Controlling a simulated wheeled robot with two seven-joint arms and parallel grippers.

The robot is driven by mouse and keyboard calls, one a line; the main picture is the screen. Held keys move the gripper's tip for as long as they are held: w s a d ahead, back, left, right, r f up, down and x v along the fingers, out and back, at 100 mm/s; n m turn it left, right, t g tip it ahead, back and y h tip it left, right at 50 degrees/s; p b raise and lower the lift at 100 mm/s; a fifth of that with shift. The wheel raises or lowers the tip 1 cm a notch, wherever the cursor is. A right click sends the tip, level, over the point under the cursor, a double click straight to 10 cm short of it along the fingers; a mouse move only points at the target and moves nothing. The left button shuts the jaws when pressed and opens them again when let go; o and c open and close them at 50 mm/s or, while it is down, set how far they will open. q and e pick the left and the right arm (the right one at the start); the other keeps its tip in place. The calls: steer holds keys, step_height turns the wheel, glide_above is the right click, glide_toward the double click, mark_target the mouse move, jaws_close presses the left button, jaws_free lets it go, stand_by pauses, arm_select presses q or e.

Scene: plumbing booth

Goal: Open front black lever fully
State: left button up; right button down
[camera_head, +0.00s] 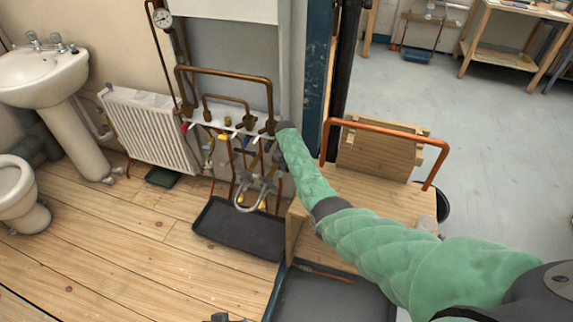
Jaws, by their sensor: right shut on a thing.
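The pipe and valve group (230,122) is on a white board low on the wall, left of the blue post. It has small red and yellow handles. My right gripper (245,192) is in front of these valves at the end of the green-sleeved arm. Its grey metal fingers look closed together among the vertical pipes. The front black lever is too small and covered by the gripper to make out clearly, so its angle cannot be told. The thing between the fingers seems to be that lever.
A white radiator (150,130) and sink (42,75) stand at left. A black tray (235,228) lies on the floor below the valves. A wooden bench (375,190) with a copper pipe (385,128) is close to the right arm.

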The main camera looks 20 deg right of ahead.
stand_by(0.3)
steer(key=c, duration=1.4)
jaws_free()
steer(key=shift+o, duration=0.2)
steer(key=shift+r, duration=0.1)
